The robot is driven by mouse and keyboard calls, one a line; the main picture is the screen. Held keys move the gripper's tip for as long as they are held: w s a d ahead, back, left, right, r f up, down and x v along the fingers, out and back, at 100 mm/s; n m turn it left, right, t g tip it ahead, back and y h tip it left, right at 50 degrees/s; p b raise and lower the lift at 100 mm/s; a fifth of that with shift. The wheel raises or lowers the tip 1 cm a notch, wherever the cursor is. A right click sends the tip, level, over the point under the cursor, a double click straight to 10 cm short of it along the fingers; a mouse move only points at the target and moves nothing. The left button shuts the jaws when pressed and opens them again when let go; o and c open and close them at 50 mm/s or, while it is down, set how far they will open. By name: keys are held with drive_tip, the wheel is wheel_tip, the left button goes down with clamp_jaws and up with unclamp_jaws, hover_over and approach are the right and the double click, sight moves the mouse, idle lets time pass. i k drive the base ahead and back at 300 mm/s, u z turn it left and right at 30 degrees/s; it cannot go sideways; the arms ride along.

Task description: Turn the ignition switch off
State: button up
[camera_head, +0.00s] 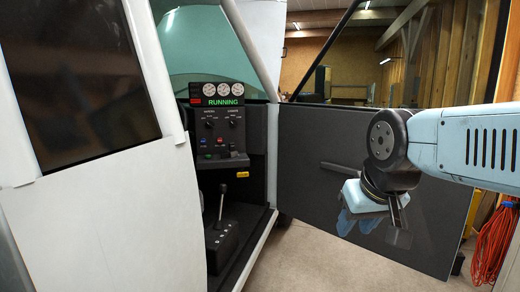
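The dark control panel (220,135) stands inside the cab, beyond the open doorway. It carries two black knobs, a left knob (209,124) and a right knob (233,123), with small labels above them that are too small to read. I cannot tell which control is the ignition switch. A green "RUNNING" display (223,101) is lit above them. My gripper (358,223) hangs at the right in front of the open door, well apart from the panel. Its fingers point down and are unclear against the dark door, so its opening cannot be judged.
The open dark door (310,185) extends right from the cab, behind my arm. A lever (222,195) rises from a black console (230,240) below the panel. The white body side (100,225) bounds the doorway at left. A red hose coil (493,245) hangs far right.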

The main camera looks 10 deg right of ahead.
sight(234, 154)
drive_tip(key=z, duration=0.3)
drive_tip(key=i, duration=1.1)
drive_tip(key=u, duration=0.4)
drive_tip(key=i, duration=0.95)
drive_tip(key=u, duration=0.85)
drive_tip(key=k, duration=0.85)
drive_tip(key=u, duration=0.2)
drive_tip(key=i, duration=0.9)
drive_tip(key=z, duration=0.05)
